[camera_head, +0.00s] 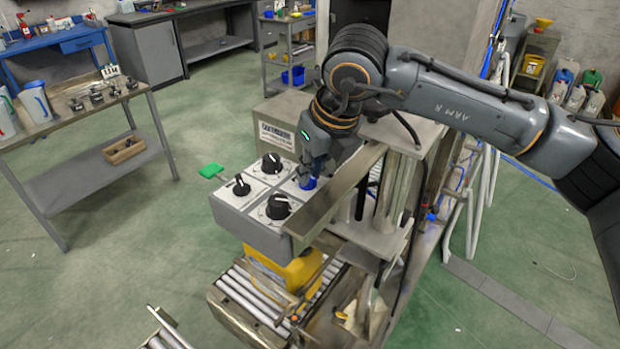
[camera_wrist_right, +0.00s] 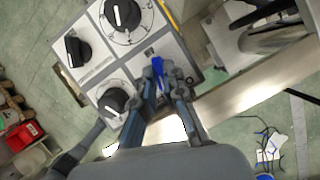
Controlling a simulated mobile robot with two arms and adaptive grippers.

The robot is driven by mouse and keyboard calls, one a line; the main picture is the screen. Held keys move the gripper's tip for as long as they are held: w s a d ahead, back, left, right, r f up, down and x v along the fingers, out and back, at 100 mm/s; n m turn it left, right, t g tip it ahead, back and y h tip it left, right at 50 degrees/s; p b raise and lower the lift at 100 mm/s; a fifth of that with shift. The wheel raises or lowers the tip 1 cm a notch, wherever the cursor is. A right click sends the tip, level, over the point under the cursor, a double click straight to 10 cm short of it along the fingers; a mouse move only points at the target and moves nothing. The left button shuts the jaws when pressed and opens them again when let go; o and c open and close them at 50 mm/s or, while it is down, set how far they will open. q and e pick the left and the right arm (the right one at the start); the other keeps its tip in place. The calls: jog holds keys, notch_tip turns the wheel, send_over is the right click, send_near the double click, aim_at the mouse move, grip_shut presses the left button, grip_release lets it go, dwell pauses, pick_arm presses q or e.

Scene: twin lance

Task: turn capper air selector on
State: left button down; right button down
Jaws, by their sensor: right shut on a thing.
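The control panel (camera_head: 258,222) is a grey box with a light top face, and it also shows in the wrist view (camera_wrist_right: 93,77). It carries a blue selector knob (camera_head: 308,183) and black knobs with white pointer lines: one at the back (camera_head: 272,163), one at the left (camera_head: 240,185) and one at the front (camera_head: 278,206). My right gripper (camera_head: 312,174) reaches down from above and is shut on the blue knob. In the wrist view its fingers (camera_wrist_right: 160,78) are around the blue knob (camera_wrist_right: 154,57), partly hiding it. Knob labels are not readable. My left gripper is not in view.
A steel beam (camera_head: 335,195) runs close along the panel's right side. A green tab (camera_head: 211,171) sticks out at the left. A roller conveyor (camera_head: 250,301) with a yellow container (camera_head: 285,270) lies below. A workbench (camera_head: 80,115) stands at left; open floor lies between.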

jog(key=shift+w+f+n+y+b, duration=0.15)
jog(key=shift+n+y+b, duration=0.25)
jog(key=shift+n+b, duration=0.4)
jog(key=n+g, duration=0.1)
jog(key=n, duration=0.1)
jog(key=shift+d+n+y+b, duration=0.1)
jog(key=shift+n+y+b, duration=0.2)
jog(key=shift+n+b, duration=0.1)
jog(key=shift+w+r+n+g, duration=0.15)
jog(key=shift+n+g, duration=0.45)
jog(key=shift+n, duration=0.6)
jog(key=shift+r+n+g+y, duration=0.1)
jog(key=shift+n+g+y, duration=0.25)
jog(key=shift+n, duration=0.85)
jog(key=c, duration=1.4)
grip_release()
